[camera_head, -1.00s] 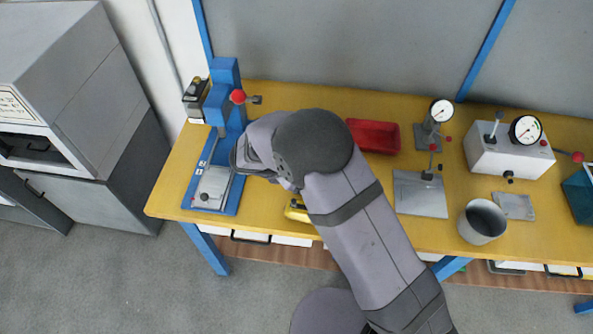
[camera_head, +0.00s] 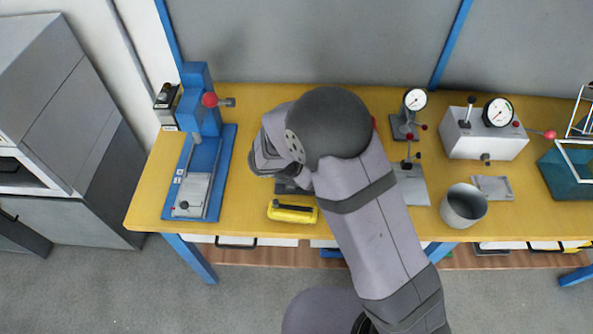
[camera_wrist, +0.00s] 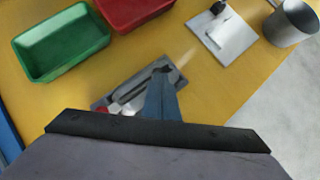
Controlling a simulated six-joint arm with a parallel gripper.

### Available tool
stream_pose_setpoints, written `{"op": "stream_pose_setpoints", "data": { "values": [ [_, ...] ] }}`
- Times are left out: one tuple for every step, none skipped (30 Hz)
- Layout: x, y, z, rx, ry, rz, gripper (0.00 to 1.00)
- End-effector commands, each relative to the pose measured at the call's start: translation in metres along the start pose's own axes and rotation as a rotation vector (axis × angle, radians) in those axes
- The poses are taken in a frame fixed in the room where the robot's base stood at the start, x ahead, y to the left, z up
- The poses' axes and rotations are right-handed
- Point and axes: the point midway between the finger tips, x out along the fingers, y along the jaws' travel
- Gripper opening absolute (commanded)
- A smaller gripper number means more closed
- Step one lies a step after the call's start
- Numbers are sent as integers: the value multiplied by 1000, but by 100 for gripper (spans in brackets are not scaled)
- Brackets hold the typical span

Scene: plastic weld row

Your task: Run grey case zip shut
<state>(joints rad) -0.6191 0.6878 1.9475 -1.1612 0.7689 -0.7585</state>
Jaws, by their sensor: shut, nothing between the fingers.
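The grey case (camera_wrist: 181,80) lies on the yellow table in the wrist view, with several slim tools and a red-ended piece showing in it. In the head view only a dark grey edge (camera_head: 290,188) that looks like it shows under my wrist; the rest is hidden. My gripper (camera_wrist: 162,74) is shut and empty, its narrow fingers reaching over the case near its far right end. I cannot tell whether the tips touch it. The zip and its pull cannot be made out.
A green tray (camera_wrist: 62,43) and a red tray (camera_wrist: 133,10) stand beyond the case. A yellow item (camera_head: 292,211) lies at the table's front edge. A blue press (camera_head: 205,140) is at left; a grey gauge stand (camera_head: 412,185) and metal cup (camera_head: 464,206) are right.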

Motion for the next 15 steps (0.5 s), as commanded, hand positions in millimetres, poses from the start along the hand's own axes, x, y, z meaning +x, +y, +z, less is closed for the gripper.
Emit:
{"op": "stream_pose_setpoints", "data": {
  "values": [
    [6,-7,4,3,0,-2,0],
    [8,-10,6,3,1,-2,0],
    [9,-13,8,2,1,-1,0],
    [10,-14,9,1,2,-1,0],
    [10,-16,9,0,2,-1,0],
    [10,-16,10,0,2,0,0],
    [10,-16,10,0,2,0,0],
    [10,-16,10,-1,2,0,0],
    [10,-16,10,-1,2,0,0],
    [10,-16,10,-1,2,0,0],
    [10,-16,10,-1,2,0,0],
    [9,-16,10,-1,2,0,0],
    [9,-16,10,-1,2,0,0],
    [9,-16,10,-1,2,0,0],
    [9,-16,10,-1,2,0,0]
  ]
}}
